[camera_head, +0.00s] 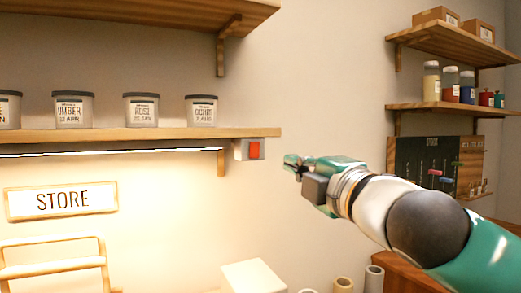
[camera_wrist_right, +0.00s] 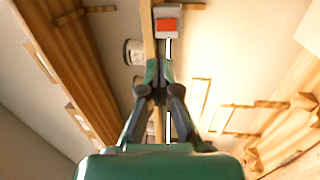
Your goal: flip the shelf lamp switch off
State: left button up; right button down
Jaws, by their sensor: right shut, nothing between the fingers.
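The shelf lamp switch (camera_head: 255,149) is a red rocker on a pale box at the right end of the lower left shelf. The switch also shows at the top of the right wrist view (camera_wrist_right: 167,25), straight ahead of the fingertips. The lamp strip (camera_head: 110,153) under that shelf glows and lights the wall. My right gripper (camera_head: 288,161) is shut and empty, just right of the switch box with a gap between them. It also shows in the right wrist view (camera_wrist_right: 158,70), its fingers together. My left gripper is not in view.
Labelled jars (camera_head: 201,111) stand on the lower left shelf (camera_head: 150,134). A STORE sign (camera_head: 62,201) hangs below it. Shelves with bottles (camera_head: 450,84) and a dark board (camera_head: 420,160) are at right. The wall between the two shelf groups is clear.

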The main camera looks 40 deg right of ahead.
aim_at(256, 145)
pick_arm(q)
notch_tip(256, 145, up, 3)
jog(key=p, duration=0.3)
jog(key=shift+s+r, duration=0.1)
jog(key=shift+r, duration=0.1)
pick_arm(e)
jog(key=x, duration=1.3)
jog(key=shift+w+d+r, duration=0.1)
jog(key=shift+w, duration=0.2)
